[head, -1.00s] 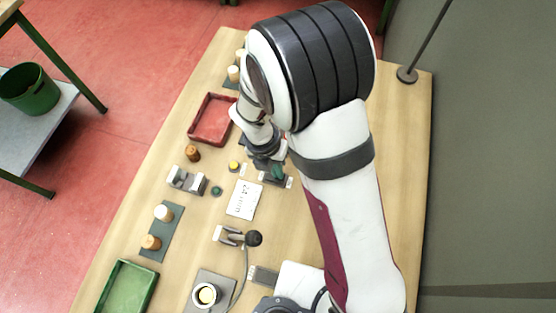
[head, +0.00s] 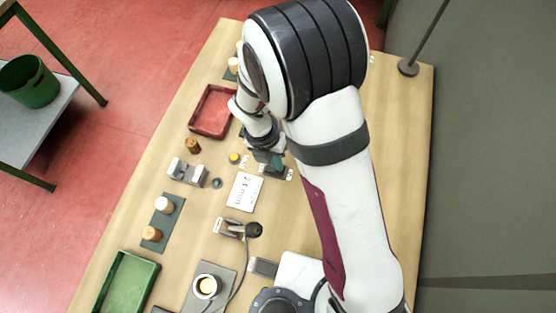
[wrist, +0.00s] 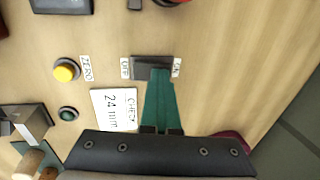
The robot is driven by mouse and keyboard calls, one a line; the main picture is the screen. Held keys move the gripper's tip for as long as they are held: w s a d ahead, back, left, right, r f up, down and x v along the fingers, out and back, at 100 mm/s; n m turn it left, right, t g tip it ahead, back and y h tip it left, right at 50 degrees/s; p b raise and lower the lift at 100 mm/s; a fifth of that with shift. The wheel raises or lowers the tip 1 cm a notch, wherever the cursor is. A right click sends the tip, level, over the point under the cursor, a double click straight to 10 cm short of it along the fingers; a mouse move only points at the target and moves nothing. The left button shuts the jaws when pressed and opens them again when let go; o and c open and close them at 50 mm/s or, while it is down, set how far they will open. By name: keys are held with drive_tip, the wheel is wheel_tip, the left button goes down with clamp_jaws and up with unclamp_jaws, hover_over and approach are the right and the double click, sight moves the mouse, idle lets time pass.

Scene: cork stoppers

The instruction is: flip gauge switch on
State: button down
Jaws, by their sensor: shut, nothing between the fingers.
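The gauge switch (wrist: 143,66) is a dark box near the top middle of the wrist view, with an OFF label (wrist: 125,68) on its left and an ON label (wrist: 176,67) on its right. My gripper (wrist: 160,74) is shut and empty. Its teal fingers reach over the right part of the switch, towards the ON side, and cover that part. I cannot tell whether they touch it or which way its rocker lies. In the head view the teal fingers (head: 277,161) are over the switch, which is mostly hidden by them.
A yellow button (wrist: 66,72) labelled ZERO, a small dark green round piece (wrist: 68,114) and a card reading CHECK 24 mm (wrist: 113,108) lie left of the switch. A grey gauge block (head: 187,173), a red tray (head: 193,122) and a green tray (head: 149,282) stand on the table.

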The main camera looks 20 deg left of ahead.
sight(268, 166)
drive_tip(key=shift+s+a+f, duration=0.1)
drive_tip(key=shift+a+f, duration=0.1)
drive_tip(key=shift+a, duration=0.4)
drive_tip(key=shift+r, duration=0.15)
drive_tip(key=v, duration=1.4)
drive_tip(key=shift+d, duration=0.15)
drive_tip(key=shift+d+r, duration=0.2)
drive_tip(key=shift+d, duration=0.45)
drive_tip(key=shift+f, duration=0.1)
